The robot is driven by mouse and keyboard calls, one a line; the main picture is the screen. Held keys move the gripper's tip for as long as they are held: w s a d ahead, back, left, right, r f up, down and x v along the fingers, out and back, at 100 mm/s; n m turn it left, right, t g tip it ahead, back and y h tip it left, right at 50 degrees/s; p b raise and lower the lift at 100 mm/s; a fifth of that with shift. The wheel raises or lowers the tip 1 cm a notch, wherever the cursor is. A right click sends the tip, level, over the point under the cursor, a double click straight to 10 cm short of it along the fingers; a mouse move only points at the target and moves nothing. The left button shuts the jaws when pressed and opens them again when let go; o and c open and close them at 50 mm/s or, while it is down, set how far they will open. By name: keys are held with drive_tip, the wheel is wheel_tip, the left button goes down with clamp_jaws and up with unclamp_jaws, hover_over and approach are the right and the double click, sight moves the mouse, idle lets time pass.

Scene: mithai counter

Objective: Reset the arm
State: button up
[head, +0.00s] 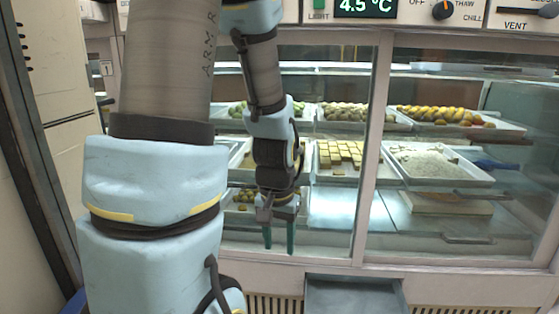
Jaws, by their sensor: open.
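My gripper (279,236) hangs with its green fingertips pointing down, in front of the glass of the mithai counter in the head view. The two fingers are parallel with a gap between them, so it is open, and nothing shows between them. My arm (166,60) fills the left part of the view, with pale blue joint covers and a grey-brown link, and bends down to the gripper. The glass display case (371,200) stands behind the gripper. I cannot tell how far the fingertips are from the glass.
Trays of sweets stand inside the case, including a tray of yellow squares (340,154) and a white tray (440,180) of pale crumbly sweets. A grey metal tray or drawer (353,298) juts out below. A control panel (430,10) runs along the top. A dark upright post (45,140) stands at left.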

drive_tip(key=a+r+n, duration=0.3)
drive_tip(key=a+r, duration=0.1)
drive_tip(key=a, duration=0.3)
wheel_tip(320, 180, up, 26)
drive_tip(key=p, duration=2.6)
drive_tip(key=shift+s+d, duration=0.15)
drive_tip(key=shift+d, duration=0.05)
drive_tip(key=shift+d+f, duration=0.1)
drive_tip(key=shift+f, duration=0.05)
